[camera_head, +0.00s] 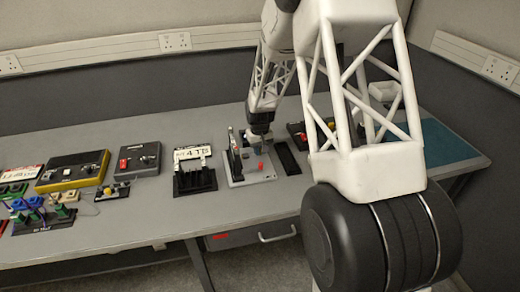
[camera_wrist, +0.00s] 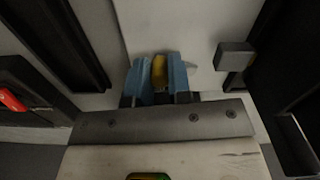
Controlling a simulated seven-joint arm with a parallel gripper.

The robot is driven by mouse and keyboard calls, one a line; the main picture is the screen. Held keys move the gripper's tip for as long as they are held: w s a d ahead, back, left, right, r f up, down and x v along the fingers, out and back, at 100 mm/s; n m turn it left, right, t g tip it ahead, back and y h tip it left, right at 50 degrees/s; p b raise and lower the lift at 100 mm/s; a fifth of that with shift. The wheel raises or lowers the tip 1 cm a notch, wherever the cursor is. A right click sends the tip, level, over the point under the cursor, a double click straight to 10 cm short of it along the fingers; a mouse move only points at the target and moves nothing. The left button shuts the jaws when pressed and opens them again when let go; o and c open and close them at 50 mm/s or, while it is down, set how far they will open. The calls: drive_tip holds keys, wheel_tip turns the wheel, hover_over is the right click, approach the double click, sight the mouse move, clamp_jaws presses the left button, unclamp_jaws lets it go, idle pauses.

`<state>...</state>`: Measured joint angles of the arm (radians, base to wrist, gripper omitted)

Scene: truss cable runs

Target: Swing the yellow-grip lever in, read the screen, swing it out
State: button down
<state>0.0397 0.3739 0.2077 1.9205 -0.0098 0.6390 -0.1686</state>
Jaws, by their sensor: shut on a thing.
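My gripper (camera_wrist: 157,78), with blue fingertips, is shut on the yellow grip (camera_wrist: 159,68) of the lever in the wrist view. The grip is pinched between the two fingertips; most of the lever is hidden. In the head view my gripper (camera_head: 260,138) is low over a grey plate (camera_head: 236,181) with dark upright parts and a small red knob (camera_head: 261,166). The yellow grip cannot be made out there. I cannot make out a readable screen in either view.
Left of the plate stands a black rack (camera_head: 194,182) with a white lettered card (camera_head: 192,153). Further left are a grey box (camera_head: 139,160) and a yellow-edged box (camera_head: 72,171). A dark tray (camera_head: 287,158) lies close right. A grey block (camera_wrist: 235,56) is beside my fingers.

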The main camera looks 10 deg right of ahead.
drive_tip(key=shift+s+a+m, duration=0.15)
drive_tip(key=shift+s+m, duration=0.05)
drive_tip(key=shift+m, duration=0.7)
drive_tip(key=shift+s+a+m, duration=0.15)
drive_tip(key=shift+s+m, duration=0.05)
drive_tip(key=shift+m, duration=0.7)
drive_tip(key=c, duration=1.1)
unclamp_jaws()
drive_tip(key=shift+o, duration=0.2)
wheel_tip(320, 180, up, 8)
drive_tip(key=shift+s, duration=0.1)
